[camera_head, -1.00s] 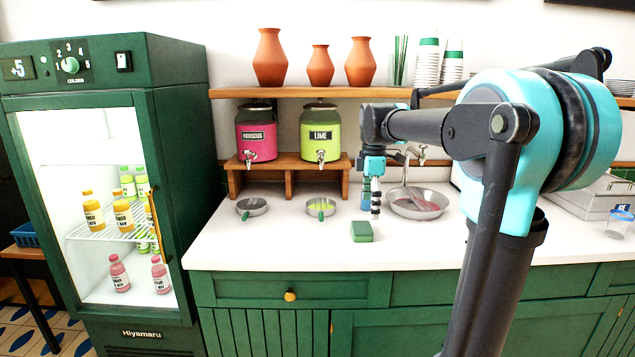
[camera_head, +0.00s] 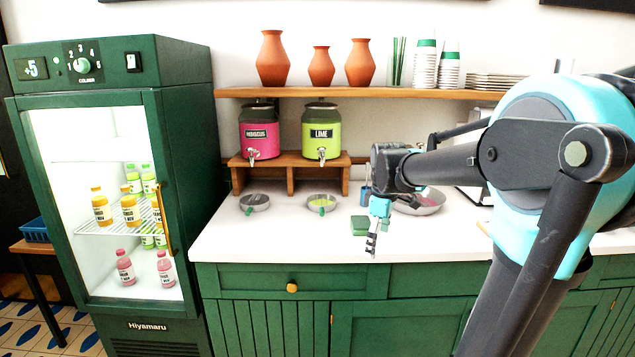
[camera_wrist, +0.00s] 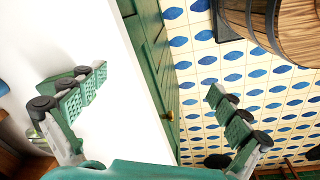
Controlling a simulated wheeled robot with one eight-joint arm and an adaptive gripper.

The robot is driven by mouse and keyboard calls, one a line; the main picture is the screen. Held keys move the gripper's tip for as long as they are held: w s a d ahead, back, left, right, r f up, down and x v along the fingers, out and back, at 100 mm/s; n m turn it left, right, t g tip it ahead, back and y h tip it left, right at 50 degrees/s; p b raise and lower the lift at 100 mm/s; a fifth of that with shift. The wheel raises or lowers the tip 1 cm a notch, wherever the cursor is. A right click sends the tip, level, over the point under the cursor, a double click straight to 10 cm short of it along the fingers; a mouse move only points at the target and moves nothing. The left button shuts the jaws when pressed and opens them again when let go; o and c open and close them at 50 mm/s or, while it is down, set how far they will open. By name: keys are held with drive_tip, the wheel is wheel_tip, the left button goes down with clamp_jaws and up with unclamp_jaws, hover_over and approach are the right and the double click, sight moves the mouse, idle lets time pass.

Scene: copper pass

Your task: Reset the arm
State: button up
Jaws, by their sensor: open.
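My gripper (camera_head: 371,238) hangs from my arm near the front edge of the white counter (camera_head: 270,236) in the head view, right of the green sponge-like block (camera_head: 360,226). In the wrist view my gripper (camera_wrist: 160,105) has its two green-padded fingers wide apart with nothing between them. Behind the fingers, the wrist view shows the counter edge, the green cabinet front (camera_wrist: 158,75) and the tiled floor (camera_wrist: 205,75).
A lit green fridge (camera_head: 180,190) with bottles stands at left. Pink (camera_head: 259,133) and lime (camera_head: 321,134) dispensers stand on a wooden stand, two small pans (camera_head: 255,202) before them. A shelf (camera_head: 300,93) holds vases and cups. A barrel (camera_wrist: 285,25) stands on the floor.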

drive_tip(key=s+d+f+m+t, duration=0.2)
drive_tip(key=s+f+m, duration=0.9)
drive_tip(key=s+f, duration=0.5)
drive_tip(key=shift+d+f+m+t, duration=0.2)
drive_tip(key=shift+m+t, duration=0.2)
